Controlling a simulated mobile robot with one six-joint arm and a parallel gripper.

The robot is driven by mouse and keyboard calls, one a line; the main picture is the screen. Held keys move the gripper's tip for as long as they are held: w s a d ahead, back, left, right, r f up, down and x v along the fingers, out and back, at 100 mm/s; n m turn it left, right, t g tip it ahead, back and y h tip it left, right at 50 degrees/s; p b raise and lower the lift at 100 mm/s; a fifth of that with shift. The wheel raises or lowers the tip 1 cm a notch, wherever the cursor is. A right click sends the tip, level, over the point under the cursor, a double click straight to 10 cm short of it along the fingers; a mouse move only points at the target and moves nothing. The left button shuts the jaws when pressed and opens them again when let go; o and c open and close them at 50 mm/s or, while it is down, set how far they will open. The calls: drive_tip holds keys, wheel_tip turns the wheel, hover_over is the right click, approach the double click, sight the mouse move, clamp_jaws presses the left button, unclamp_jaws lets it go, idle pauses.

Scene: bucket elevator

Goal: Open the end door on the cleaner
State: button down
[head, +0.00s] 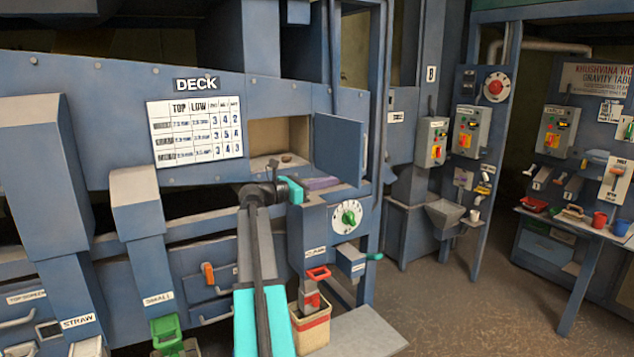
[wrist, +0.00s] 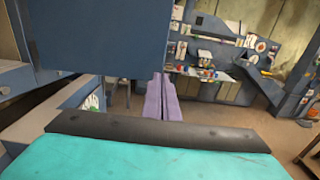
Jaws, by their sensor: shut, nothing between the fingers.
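The end door (head: 340,148) is a small blue panel at the right end of the blue cleaner (head: 110,90) in the head view. It stands swung out to the right, and the square opening (head: 280,138) beside it shows a tan inside with a small dark thing on its floor. My gripper (head: 324,183) has purple fingers, shut and empty, just below the door's lower edge. In the wrist view the shut fingers (wrist: 159,98) point ahead, and a large blue panel (wrist: 100,35), apparently the door, fills the upper left. I cannot tell whether they touch.
A box with a green-centred dial (head: 348,217) sits below the door. A red handle (head: 318,273) and a cream bin (head: 310,325) are lower down. To the right are control boxes (head: 432,142) and a bench (head: 580,225) with cups. The brown floor (head: 450,300) between is clear.

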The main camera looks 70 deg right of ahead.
drive_tip(key=p+x, duration=0.2)
drive_tip(key=x, duration=0.3)
drive_tip(key=shift+s+d+r, duration=0.15)
drive_tip(key=shift+d, duration=0.15)
drive_tip(key=shift+s+d, duration=0.4)
drive_tip(key=shift+d, duration=0.05)
drive_tip(key=shift+p+x, duration=0.45)
drive_tip(key=shift+x, duration=2.3)
drive_tip(key=shift+s+a, duration=0.15)
drive_tip(key=shift+a, duration=0.1)
drive_tip(key=shift+w+a+p, duration=0.2)
drive_tip(key=shift+w+a, duration=0.05)
drive_tip(key=shift+a, duration=0.35)
drive_tip(key=shift+w+a+p, duration=0.15)
drive_tip(key=shift+w+a, duration=0.1)
drive_tip(key=shift+a, duration=0.3)
drive_tip(key=b, duration=0.4)
approach(358, 177)
drive_tip(key=shift+s+a, duration=0.2)
drive_tip(key=shift+a, duration=0.55)
drive_tip(key=shift+s+a, duration=0.25)
drive_tip(key=shift+a, duration=0.5)
drive_tip(key=shift+s+a, duration=0.2)
drive_tip(key=shift+a, duration=0.5)
